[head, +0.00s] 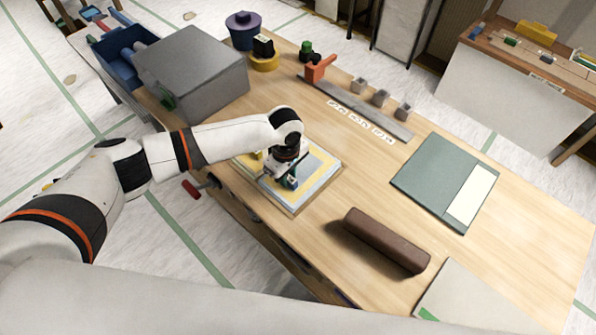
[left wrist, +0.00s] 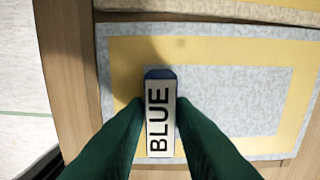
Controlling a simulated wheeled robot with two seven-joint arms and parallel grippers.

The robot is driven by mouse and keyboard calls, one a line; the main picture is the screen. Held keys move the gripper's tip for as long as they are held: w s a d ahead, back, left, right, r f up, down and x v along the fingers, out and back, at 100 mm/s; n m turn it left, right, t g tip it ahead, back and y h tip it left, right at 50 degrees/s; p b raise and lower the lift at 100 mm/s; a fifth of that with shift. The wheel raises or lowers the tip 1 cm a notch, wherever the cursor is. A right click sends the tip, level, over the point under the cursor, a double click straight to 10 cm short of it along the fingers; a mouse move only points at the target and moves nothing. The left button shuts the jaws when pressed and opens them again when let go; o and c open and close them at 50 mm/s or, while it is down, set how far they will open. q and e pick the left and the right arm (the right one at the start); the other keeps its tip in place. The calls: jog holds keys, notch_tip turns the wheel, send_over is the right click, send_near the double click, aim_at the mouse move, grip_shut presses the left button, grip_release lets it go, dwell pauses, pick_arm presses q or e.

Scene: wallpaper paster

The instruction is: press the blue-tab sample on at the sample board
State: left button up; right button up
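The blue-tab sample's tab, a white "BLUE" label with a blue end (left wrist: 159,118), shows between my left fingers in the left wrist view. My left gripper (head: 291,183) points down over the stack of sheets (head: 325,178) near the table's front edge in the head view. Its green fingers (left wrist: 161,112) lie close against both sides of the tab and appear shut on it. Below the tab lies a speckled grey sheet with a yellow border (left wrist: 206,50). Which layer belongs to the sample, and whether it touches the one below, I cannot tell. My right gripper is not in view.
A dark brown bar (head: 386,240) lies right of the stack. A grey-green board with a white strip (head: 430,175) lies beyond it. A grey box (head: 195,75) stands back left. A metal strip with an orange clamp (head: 320,68) lies behind the stack. Bare tabletop separates them.

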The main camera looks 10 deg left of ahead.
pick_arm(q)
grip_shut()
jog(key=shift+r, duration=0.1)
notch_tip(320, 180, up, 10)
dwell(0.3)
jog(key=shift+c, duration=1.7)
grip_release()
grip_shut()
